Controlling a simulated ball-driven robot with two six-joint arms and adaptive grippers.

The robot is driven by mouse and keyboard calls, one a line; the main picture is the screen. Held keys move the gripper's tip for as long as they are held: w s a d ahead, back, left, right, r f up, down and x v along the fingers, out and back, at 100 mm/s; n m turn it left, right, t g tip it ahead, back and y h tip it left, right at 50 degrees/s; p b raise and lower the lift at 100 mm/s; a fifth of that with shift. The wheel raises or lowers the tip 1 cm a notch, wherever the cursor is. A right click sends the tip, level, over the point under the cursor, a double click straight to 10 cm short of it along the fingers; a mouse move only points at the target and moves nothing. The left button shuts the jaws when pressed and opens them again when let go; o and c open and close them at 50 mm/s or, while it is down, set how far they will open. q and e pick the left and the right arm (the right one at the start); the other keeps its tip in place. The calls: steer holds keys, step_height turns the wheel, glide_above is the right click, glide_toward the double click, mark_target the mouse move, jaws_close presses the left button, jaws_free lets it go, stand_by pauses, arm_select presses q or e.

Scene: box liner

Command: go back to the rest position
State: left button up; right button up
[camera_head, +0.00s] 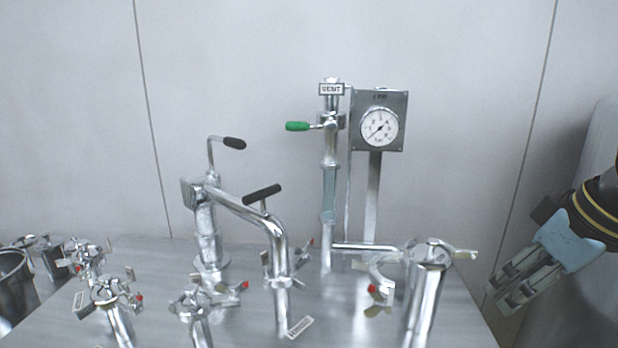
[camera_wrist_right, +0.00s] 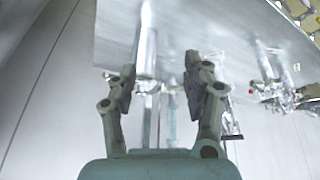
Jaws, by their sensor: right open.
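My right gripper (camera_head: 512,298) is at the right edge of the head view, beside the steel table's right edge and apart from the pipework. In the right wrist view its two fingers (camera_wrist_right: 158,88) stand apart with nothing held between them. The table and pipes show beyond the fingers there. My left gripper is in neither view.
A steel table (camera_head: 135,262) carries pipes, clamps and valves. A green-handled vent valve (camera_head: 297,126) and a pressure gauge (camera_head: 380,127) stand at the back. A capped pipe (camera_head: 427,290) is nearest my right gripper. A pale panelled wall (camera_head: 250,50) is behind.

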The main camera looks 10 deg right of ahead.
steer(key=s+a+f+m+g+h, duration=0.1)
steer(key=s+a+f, duration=0.35)
steer(key=s, duration=0.25)
steer(key=s+a+f, duration=0.4)
steer(key=s+f, duration=0.2)
steer(key=s, duration=0.2)
steer(key=d+f+g+b, duration=0.2)
steer(key=f+b, duration=0.8)
steer(key=f, duration=2.4)
arm_select(q)
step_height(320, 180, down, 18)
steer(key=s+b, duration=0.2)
steer(key=b, duration=0.6)
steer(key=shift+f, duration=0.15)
arm_select(e)
steer(key=s+d+f, duration=0.1)
steer(key=s+f, duration=0.9)
steer(key=f, duration=0.3)
steer(key=s+d+f, duration=0.1)
steer(key=s+f, duration=0.9)
steer(key=f, duration=0.3)
steer(key=shift+d+m+g, duration=0.2)
steer(key=shift+m+g, duration=0.1)
steer(key=shift+m, duration=0.1)
